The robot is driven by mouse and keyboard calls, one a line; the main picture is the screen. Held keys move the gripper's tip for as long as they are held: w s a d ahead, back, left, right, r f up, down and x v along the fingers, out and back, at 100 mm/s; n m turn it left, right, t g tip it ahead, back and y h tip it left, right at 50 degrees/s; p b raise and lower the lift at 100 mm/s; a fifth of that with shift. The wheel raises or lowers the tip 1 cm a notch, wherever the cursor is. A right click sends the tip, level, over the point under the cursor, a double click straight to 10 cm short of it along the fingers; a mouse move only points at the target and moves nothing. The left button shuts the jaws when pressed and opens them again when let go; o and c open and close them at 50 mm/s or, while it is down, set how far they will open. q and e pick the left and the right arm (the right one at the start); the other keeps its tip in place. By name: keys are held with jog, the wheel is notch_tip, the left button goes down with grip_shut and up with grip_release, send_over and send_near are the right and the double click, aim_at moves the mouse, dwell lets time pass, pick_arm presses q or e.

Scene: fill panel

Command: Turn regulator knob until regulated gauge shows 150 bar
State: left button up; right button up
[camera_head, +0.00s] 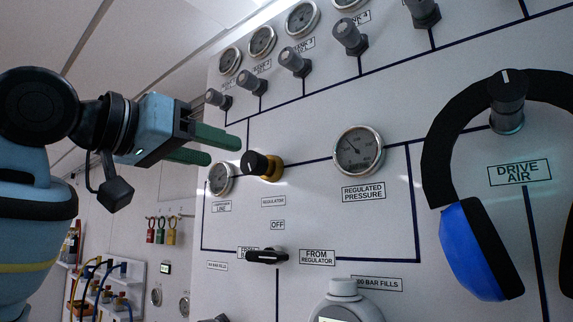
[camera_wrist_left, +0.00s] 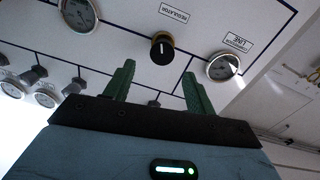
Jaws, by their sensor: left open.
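The regulator knob (camera_head: 257,164), black with a white mark and a brass collar, sticks out of the white panel. It also shows in the left wrist view (camera_wrist_left: 161,51), above and between my fingers. The regulated pressure gauge (camera_head: 358,151) is to its right; its needle points to the upper left, but the numbers are too small to read. It shows at the top left of the wrist view (camera_wrist_left: 77,14). My left gripper (camera_head: 224,147), with green fingers, is open and empty, apart from the knob and up and left of it. My right gripper is not in view.
Another gauge (camera_head: 220,179) is left of the knob. A black selector handle (camera_head: 267,256) is below. Several grey bank knobs (camera_head: 294,61) and gauges line the panel's top. Blue and black ear defenders (camera_head: 480,245) hang at right, by the drive air knob (camera_head: 507,95).

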aim_at(247, 162)
pick_arm(q)
jog(key=shift+x, duration=4.2)
jog(key=shift+w+a+f, duration=0.1)
jog(key=shift+c, duration=0.2)
jog(key=c, duration=0.9)
jog(key=shift+m, duration=0.5)
jog(key=o, duration=0.9)
jog(key=shift+o, duration=0.2)
